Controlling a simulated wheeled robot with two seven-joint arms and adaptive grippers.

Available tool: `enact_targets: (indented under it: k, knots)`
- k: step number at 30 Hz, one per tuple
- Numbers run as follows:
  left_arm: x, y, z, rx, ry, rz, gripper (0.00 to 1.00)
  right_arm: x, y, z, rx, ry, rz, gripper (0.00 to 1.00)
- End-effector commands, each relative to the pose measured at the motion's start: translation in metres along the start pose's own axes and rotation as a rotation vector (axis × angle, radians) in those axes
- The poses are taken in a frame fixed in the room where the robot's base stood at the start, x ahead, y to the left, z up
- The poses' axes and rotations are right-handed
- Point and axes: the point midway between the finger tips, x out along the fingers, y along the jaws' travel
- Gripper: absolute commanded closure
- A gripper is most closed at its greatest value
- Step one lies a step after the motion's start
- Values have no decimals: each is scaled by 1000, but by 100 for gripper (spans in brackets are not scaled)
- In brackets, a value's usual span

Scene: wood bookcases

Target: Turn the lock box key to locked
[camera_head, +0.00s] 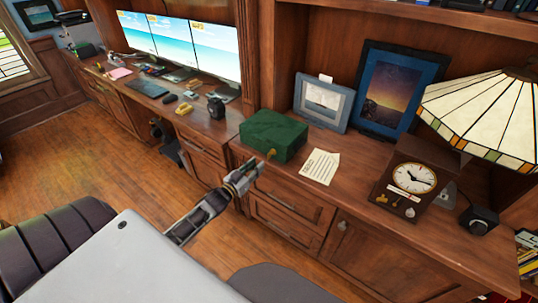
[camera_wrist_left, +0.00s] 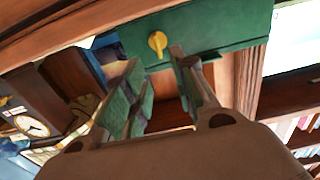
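The green lock box (camera_head: 274,135) stands on the wood counter, close to its front edge. Its small yellow key (camera_head: 271,153) sticks out of the front face. In the left wrist view the key (camera_wrist_left: 157,42) shows against the green box front (camera_wrist_left: 205,28). My left gripper (camera_head: 258,168) is just in front of the box, close to the key. In the left wrist view its two fingers (camera_wrist_left: 155,58) are apart, with the key showing in line with the gap between their tips. Whether a finger touches the key I cannot tell. My right gripper is not in view.
A paper note (camera_head: 321,166) lies right of the box. Two picture frames stand behind it, the smaller one (camera_head: 322,102) grey. A clock (camera_head: 412,180) and a stained-glass lamp (camera_head: 485,112) are at the right. Drawers (camera_head: 288,203) lie below the counter edge.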

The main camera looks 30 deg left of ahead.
Motion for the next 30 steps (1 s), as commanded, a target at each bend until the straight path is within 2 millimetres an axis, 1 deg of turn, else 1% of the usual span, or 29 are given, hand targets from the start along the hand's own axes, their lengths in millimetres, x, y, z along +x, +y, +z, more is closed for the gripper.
enact_targets:
  k: [3, 30]
  knots:
    - [10, 0, -1, 0, 1, 0, 73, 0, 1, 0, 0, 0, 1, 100]
    - [79, 0, -1, 0, 1, 0, 73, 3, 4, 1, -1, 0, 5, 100]
